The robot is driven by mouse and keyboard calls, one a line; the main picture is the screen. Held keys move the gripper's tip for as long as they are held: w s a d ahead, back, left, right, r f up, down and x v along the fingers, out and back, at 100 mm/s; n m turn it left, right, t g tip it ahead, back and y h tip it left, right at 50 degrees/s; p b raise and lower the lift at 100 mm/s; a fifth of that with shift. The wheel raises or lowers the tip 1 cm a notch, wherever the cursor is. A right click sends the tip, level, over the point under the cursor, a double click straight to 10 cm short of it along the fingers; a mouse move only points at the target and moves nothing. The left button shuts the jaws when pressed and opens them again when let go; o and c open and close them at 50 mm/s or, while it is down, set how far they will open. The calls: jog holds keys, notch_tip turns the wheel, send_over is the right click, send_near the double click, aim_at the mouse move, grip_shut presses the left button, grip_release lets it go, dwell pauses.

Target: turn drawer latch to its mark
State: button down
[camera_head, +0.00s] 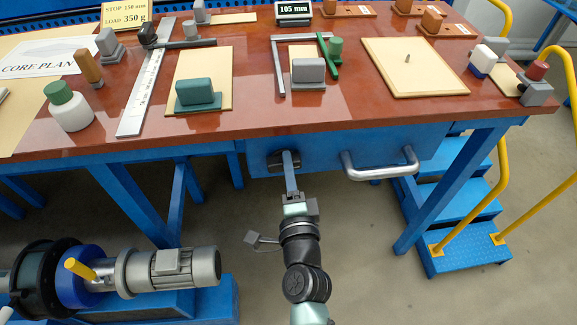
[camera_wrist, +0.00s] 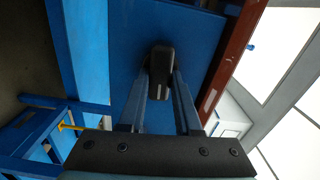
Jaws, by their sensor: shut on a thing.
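The drawer latch is a dark block (camera_head: 276,160) on the left part of the blue drawer front (camera_head: 325,160), under the table's front edge. In the wrist view the latch (camera_wrist: 160,72) is a rounded black bar, seen nearly end-on. My gripper (camera_head: 289,162) reaches up to the drawer from below. In the wrist view its two long fingers (camera_wrist: 160,88) stand on either side of the latch and are shut on it. The fingers cover part of the latch in the head view. I cannot make out the mark in either view.
A silver drawer handle (camera_head: 378,170) sticks out right of the latch. The red-brown tabletop (camera_head: 330,115) above carries several blocks, boards and a white bottle (camera_head: 70,108). A winder motor (camera_head: 180,268) stands at lower left. Blue steps (camera_head: 465,255) with yellow rails are at right.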

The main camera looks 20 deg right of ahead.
jog(key=shift+m, duration=0.6)
jog(key=c, duration=0.6)
grip_release()
jog(key=b+v, duration=0.2)
jog(key=v, duration=1.1)
